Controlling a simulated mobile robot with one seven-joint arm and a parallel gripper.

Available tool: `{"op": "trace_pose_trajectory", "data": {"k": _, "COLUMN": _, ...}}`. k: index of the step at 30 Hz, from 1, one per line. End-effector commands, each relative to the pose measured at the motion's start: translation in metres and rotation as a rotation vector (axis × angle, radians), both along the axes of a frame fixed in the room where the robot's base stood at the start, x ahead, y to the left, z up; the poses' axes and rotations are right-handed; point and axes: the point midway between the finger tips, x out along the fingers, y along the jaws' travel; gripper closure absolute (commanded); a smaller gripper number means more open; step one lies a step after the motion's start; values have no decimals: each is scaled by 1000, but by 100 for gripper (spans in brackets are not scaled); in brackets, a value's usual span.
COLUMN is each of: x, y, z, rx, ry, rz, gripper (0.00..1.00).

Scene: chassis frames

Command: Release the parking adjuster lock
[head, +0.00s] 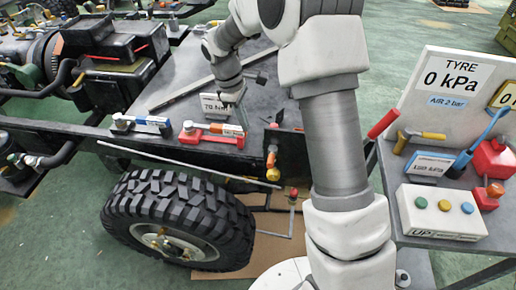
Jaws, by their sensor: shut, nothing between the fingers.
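My gripper (242,112) hangs at the end of my arm over the grey chassis deck, its fingers pointing down. It is shut and empty, and its fingertips are small and hard to make out. A red-based lever unit (212,133) sits on the deck's front edge, just below and left of my gripper. A blue-and-white lever unit (140,124) with a red end sits farther left on the same edge. Their markings are too small to read, so I cannot tell which one is the parking adjuster lock. I cannot tell if my fingers touch the red unit.
A "70 Nm" sign (214,106) stands behind the red unit. A dark upright plate (271,150) with an orange-yellow fitting is to the right. A large tyre (178,222) lies below.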

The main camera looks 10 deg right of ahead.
Motion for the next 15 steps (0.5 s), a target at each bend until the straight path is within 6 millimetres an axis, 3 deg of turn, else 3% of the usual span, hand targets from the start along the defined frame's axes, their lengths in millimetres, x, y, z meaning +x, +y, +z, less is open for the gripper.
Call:
{"op": "trace_pose_trajectory", "data": {"k": 1, "x": 3, "y": 2, "z": -12, "rx": -1, "ry": 15, "rz": 16, "gripper": 100}}
{"op": "trace_pose_trajectory", "data": {"k": 6, "x": 9, "y": 5, "z": -29, "rx": -1, "ry": 40, "rz": 53, "gripper": 100}}
{"op": "trace_pose_trajectory", "data": {"k": 15, "x": 10, "y": 5, "z": -33, "rx": -1, "ry": 46, "rz": 63, "gripper": 100}}
